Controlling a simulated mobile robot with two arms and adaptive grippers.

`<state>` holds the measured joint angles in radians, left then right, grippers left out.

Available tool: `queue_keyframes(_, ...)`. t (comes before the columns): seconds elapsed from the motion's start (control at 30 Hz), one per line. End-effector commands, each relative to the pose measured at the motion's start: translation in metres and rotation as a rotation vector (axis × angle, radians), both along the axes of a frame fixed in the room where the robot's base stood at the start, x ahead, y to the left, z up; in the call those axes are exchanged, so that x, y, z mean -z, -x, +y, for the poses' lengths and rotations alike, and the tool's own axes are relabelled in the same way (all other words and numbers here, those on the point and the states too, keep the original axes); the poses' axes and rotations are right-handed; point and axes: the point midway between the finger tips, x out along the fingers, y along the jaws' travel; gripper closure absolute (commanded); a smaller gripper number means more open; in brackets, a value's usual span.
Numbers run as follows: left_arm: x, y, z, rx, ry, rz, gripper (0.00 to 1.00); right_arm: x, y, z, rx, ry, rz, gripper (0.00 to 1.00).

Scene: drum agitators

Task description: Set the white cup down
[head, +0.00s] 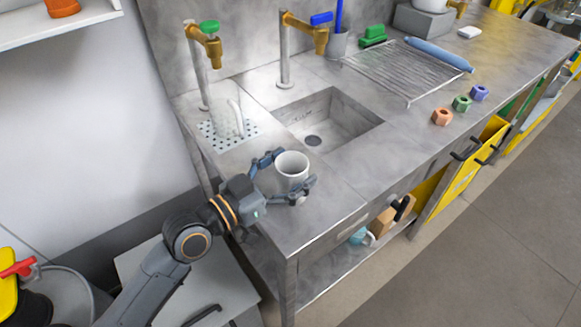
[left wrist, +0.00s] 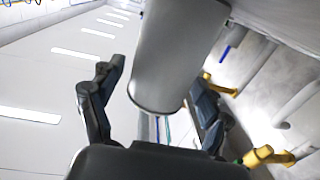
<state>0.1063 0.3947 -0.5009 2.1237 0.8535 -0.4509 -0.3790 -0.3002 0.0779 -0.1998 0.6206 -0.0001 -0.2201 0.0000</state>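The white cup (head: 291,171) is upright at the front left of the grey counter, its base at or very near the top; exact contact is hard to tell. My left gripper (head: 286,176) has its fingers spread on either side of the cup. In the left wrist view the cup (left wrist: 178,55) lies between the fingers of the gripper (left wrist: 155,90). A gap shows between the left finger and the cup; the right finger is partly hidden behind the cup. My right gripper is not in view.
A perforated drain plate (head: 218,141) with a faint clear vessel (head: 236,118) lies behind the cup. A sink (head: 330,122) is to the right, with brass taps (head: 207,44) above. Nuts (head: 442,117) stand farther right. The counter's front left corner is clear.

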Motion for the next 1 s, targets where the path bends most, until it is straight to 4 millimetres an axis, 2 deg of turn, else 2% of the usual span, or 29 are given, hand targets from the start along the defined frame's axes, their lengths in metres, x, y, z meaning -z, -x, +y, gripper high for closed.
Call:
queue_keyframes(0.33, -0.003, 0.001, 0.002, 0.000, -0.001, 0.001, 0.22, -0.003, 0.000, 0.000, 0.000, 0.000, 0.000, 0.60)
queue_keyframes(0.73, 0.002, 0.052, 0.060, 0.000, -0.006, 0.002, 0.22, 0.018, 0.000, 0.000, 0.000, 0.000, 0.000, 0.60)
queue_keyframes(1.0, -0.001, 0.073, 0.086, 0.000, -0.004, 0.002, 0.22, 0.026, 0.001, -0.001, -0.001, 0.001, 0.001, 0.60)
